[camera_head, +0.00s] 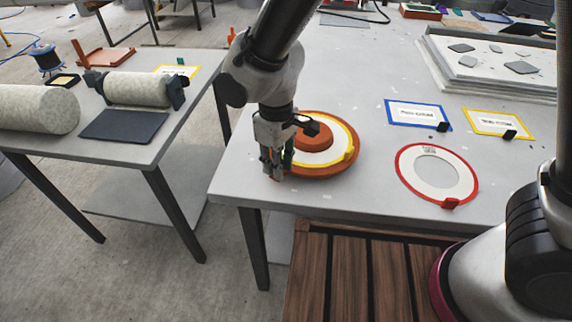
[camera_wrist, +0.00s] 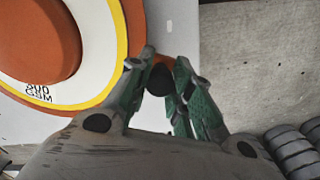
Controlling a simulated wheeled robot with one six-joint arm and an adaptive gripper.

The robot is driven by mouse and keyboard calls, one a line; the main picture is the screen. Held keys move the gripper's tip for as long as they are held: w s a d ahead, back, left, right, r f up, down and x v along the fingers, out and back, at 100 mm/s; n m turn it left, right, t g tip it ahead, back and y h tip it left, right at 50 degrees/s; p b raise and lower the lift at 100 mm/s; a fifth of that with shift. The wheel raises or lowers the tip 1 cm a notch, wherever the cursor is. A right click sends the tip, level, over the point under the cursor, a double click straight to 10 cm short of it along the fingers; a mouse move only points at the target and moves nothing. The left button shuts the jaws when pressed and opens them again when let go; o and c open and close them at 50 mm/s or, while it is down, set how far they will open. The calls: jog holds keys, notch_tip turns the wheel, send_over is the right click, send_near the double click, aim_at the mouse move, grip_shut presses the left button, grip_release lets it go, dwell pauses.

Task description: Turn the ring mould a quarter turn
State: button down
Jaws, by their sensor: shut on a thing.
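The ring mould (camera_head: 325,168) is a round orange piece with a raised orange centre, lying on the grey table. My gripper (camera_head: 277,172) points down at the mould's left edge. In the wrist view its green-padded fingers are closed about a dark knob (camera_wrist: 160,78) at the mould's rim. How the knob joins the mould is hidden.
A white ring with a red edge (camera_head: 408,180) lies to the right. Blue-framed (camera_head: 393,119) and yellow-framed (camera_head: 476,128) cards lie behind it. A stack of pale sheets (camera_head: 450,75) is at back right. The table's front edge is close to my gripper. A second table (camera_head: 170,125) stands left.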

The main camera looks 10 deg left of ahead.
jog(key=shift+w+a+m, duration=0.65)
jog(key=shift+a+m, duration=0.2)
jog(key=shift+a, duration=0.1)
jog(key=shift+w+a+m, duration=0.65)
jog(key=shift+a+m, duration=0.2)
jog(key=shift+a, duration=0.05)
jog(key=shift+w+a+m, duration=0.65)
jog(key=shift+w+m, duration=0.15)
jog(key=shift+w, duration=0.05)
jog(key=shift+w+a+m, duration=0.65)
jog(key=shift+w+m, duration=0.15)
jog(key=shift+w, duration=0.05)
jog(key=shift+w+a+m, duration=0.25)
jog(key=shift+w+m, duration=0.3)
jog(key=shift+w, duration=0.15)
jog(key=shift+w+a+m, duration=0.3)
jog(key=shift+w+m, duration=0.3)
jog(key=shift+w, duration=0.05)
jog(key=shift+w+a+m, duration=0.25)
jog(key=shift+w+m, duration=0.3)
jog(key=shift+w, duration=0.15)
jog(key=shift+w+a+m, duration=0.15)
jog(key=shift+w+m, duration=1.45)
jog(key=shift+w, duration=0.4)
jog(key=c, duration=1.3)
grip_release()
jog(key=shift+r, duration=0.1)
